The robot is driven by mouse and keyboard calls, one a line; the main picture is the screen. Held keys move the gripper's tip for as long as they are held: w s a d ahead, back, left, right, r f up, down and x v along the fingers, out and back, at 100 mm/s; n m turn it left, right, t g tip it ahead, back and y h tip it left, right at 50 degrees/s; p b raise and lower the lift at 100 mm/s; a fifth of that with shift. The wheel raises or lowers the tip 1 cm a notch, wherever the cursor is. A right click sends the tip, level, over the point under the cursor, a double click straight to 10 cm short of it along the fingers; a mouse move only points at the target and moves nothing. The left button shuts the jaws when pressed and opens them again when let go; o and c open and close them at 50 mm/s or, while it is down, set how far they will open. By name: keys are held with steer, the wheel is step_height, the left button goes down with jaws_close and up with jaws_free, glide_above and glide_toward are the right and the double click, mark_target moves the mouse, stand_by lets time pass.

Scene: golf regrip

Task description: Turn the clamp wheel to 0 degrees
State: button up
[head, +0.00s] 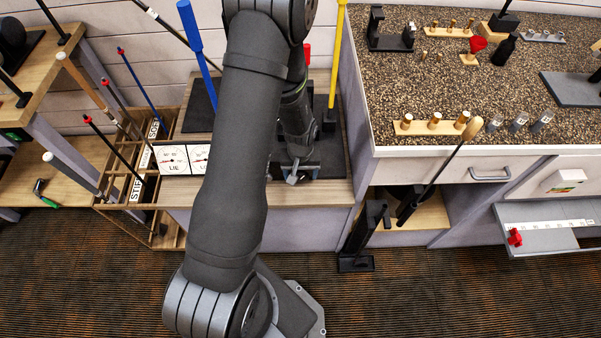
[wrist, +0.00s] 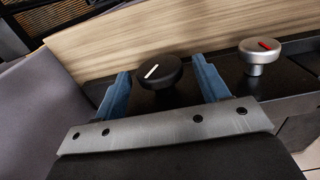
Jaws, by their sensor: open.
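In the wrist view, my gripper (wrist: 160,67) is open, with one blue finger on each side of a black round wheel (wrist: 160,73). The wheel has a white mark on top, slanting from lower left to upper right. A gap shows between the wheel and the right finger; contact on the left is unclear. To the right is a silver knob (wrist: 262,52) with a red mark, outside the fingers. I cannot tell for certain from labels which one is the clamp wheel. In the head view, my arm covers much of this area.
Two white dial gauges (head: 174,159) stand left of my arm on the wooden bench. A rack of shafts (head: 120,200) is further left. A blue shaft (head: 196,45) and a yellow shaft (head: 336,55) stand upright close to my arm. A speckled counter (head: 450,100) is at right.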

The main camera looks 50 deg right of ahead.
steer(key=shift+f, duration=0.35)
steer(key=c, duration=1)
steer(key=shift+o, duration=0.2)
steer(key=shift+a+g+h, duration=0.25)
steer(key=shift+g+h, duration=0.55)
steer(key=shift+g, duration=0.1)
steer(key=o, duration=1)
steer(key=shift+w+d, duration=0.1)
steer(key=shift+c, duration=0.2)
